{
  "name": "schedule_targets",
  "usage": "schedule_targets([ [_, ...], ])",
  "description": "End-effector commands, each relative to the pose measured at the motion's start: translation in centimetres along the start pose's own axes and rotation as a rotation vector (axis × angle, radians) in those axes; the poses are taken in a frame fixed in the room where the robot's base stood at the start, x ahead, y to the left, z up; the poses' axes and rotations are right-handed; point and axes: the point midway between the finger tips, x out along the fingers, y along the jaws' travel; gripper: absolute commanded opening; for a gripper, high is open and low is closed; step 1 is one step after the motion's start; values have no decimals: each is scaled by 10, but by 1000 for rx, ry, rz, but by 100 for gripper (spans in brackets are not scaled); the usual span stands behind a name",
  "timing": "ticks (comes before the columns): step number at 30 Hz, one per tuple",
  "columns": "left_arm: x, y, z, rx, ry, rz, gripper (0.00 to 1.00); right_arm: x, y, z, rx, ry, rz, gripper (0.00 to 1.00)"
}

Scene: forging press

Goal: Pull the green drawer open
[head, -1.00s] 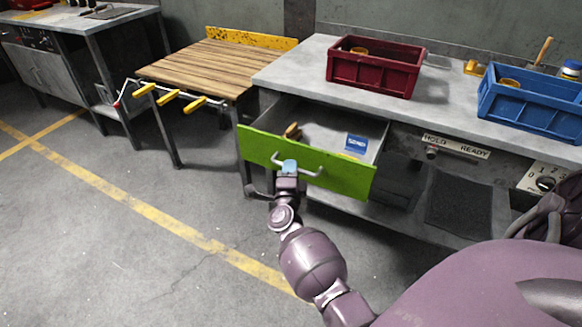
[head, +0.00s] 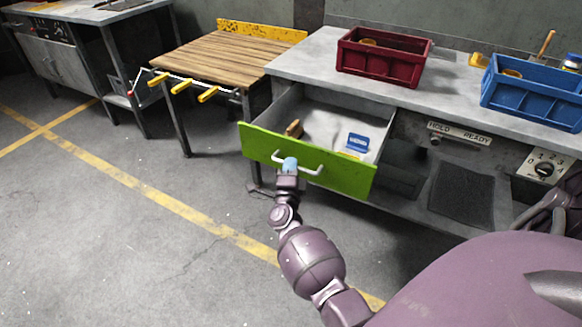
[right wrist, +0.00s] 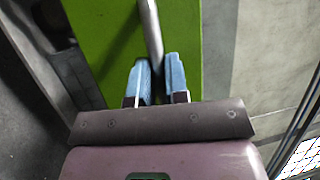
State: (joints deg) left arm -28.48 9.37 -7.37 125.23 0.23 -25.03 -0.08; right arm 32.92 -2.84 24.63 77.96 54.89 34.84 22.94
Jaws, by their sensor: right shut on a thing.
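The green drawer (head: 345,179) is under the grey workbench and stands well open, with its inside showing. Its light grey bar handle (head: 313,171) runs across the front. My right gripper (head: 290,164) is shut on the handle near the middle of the bar. In the right wrist view the blue finger pads (right wrist: 157,78) lie on both sides of the handle (right wrist: 152,35), with the green front (right wrist: 95,35) behind. My left gripper is not in view.
A brown object (head: 295,129) and a blue packet (head: 358,142) lie in the drawer. A red crate (head: 380,70) and a blue crate (head: 530,103) stand on the workbench (head: 310,66). A wooden-topped table (head: 215,58) is at left. The floor in front is clear.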

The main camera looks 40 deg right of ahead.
Motion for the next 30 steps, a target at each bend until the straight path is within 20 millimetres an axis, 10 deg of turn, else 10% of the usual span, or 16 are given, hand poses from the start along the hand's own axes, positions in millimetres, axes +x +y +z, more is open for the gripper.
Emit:
schedule_targets([
  [6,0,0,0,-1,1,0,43,0,0,1,1,-2,0,0],
  [12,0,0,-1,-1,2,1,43,0,0,0,1,-1,0,39],
  [30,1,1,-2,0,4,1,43,-6,2,4,0,-3,1,39],
])
